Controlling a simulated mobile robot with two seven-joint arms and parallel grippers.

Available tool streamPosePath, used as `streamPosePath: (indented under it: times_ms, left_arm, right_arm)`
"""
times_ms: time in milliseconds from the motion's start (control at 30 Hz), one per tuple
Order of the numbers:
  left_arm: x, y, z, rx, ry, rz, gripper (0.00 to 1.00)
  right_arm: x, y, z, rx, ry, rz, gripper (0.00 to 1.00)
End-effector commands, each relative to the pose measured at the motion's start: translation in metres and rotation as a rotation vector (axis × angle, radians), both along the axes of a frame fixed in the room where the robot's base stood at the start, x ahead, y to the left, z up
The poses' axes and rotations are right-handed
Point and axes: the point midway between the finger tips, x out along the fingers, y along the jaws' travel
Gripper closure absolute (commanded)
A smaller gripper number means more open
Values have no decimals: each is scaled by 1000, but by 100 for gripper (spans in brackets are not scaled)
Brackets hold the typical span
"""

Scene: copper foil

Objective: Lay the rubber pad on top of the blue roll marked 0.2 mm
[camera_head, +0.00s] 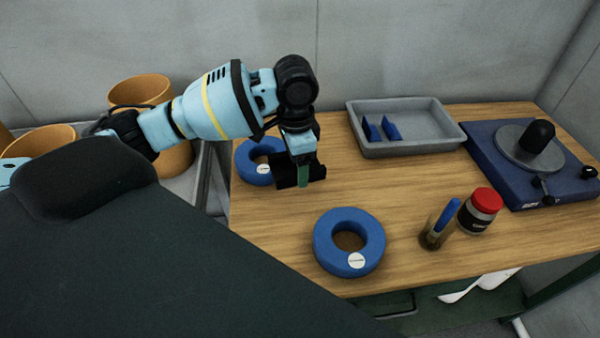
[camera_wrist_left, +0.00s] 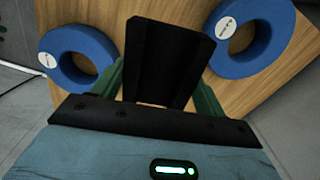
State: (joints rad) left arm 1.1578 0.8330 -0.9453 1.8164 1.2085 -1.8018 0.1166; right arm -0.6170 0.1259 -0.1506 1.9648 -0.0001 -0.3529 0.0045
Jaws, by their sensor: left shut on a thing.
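My left gripper (camera_head: 302,178) is shut on the black rubber pad (camera_head: 286,177) and holds it above the table, near the back blue roll. In the left wrist view the dark pad (camera_wrist_left: 168,60) sits between the green fingers (camera_wrist_left: 160,88). One blue roll (camera_head: 245,168) lies flat at the table's back left, partly hidden by the gripper. Another blue roll (camera_head: 322,240) lies flat nearer the front edge. Each has a round white label, too small to read. Both rolls also show in the left wrist view, one at left (camera_wrist_left: 98,45) and one at right (camera_wrist_left: 275,50). My right gripper is out of view.
A grey tray (camera_head: 425,147) with blue pieces stands at the back. A blue device (camera_head: 500,175) with a round plate and black knob is at right. A red-lidded jar (camera_head: 483,208) and a small holder (camera_head: 434,236) with a blue-handled tool stand right of the front roll.

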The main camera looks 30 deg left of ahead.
Motion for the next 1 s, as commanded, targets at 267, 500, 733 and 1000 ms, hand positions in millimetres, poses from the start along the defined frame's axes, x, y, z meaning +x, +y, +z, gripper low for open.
streamPosePath:
  times_ms: [267,500,733,1000]
  left_arm:
    - [20,31,3,4,-1,-239,54]
    - [34,58,4,6,0,-449,54]
    - [45,85,4,8,2,-651,54]
    - [53,118,5,5,6,-888,54]
  right_arm:
    - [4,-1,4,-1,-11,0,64]
    - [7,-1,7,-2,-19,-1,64]
    - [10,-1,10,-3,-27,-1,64]
    - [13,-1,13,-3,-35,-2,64]
